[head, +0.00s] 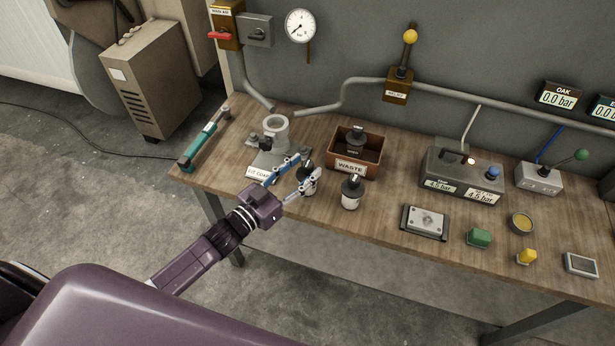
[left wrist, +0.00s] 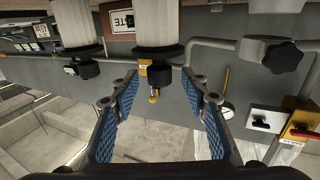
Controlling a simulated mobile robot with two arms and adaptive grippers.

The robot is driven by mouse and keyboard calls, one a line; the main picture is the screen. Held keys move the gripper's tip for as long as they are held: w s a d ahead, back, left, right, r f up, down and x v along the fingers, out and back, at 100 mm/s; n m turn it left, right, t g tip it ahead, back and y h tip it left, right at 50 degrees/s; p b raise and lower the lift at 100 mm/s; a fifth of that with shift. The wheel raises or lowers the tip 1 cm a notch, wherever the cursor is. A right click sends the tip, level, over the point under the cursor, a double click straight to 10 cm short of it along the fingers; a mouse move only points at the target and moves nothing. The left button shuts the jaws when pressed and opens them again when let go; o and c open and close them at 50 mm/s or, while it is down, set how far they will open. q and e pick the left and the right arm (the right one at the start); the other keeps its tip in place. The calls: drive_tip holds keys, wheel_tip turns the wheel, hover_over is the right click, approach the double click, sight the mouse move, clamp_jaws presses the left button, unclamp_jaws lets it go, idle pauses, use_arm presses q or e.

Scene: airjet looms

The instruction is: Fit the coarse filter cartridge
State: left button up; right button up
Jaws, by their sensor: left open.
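My left gripper (head: 309,165) is open and empty over the workbench. A cartridge (head: 310,188) with a white body and black top stands at its fingers, partly hidden by them. In the left wrist view, a white cartridge with a black knob (left wrist: 155,34) lies ahead of the open fingers (left wrist: 160,84), roughly centred between them. A second such cartridge (head: 350,200) stands to its right on the bench. The grey filter holder (head: 276,131), with a ring-shaped opening and a label reading like "FLT COARSE", stands behind and left of my gripper. My right gripper is not in view.
A brown WASTE box (head: 371,171) holding a black-topped item stands behind the cartridges. A green tool (head: 204,143) lies at the bench's left end. A grey gauge unit (head: 462,171), a metal plate (head: 425,221) and small parts occupy the right. Pipes run along the wall.

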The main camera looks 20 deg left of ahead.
use_arm(q)
drive_tip(key=shift+x, duration=1.15)
drive_tip(key=shift+s, duration=0.1)
clamp_jaws()
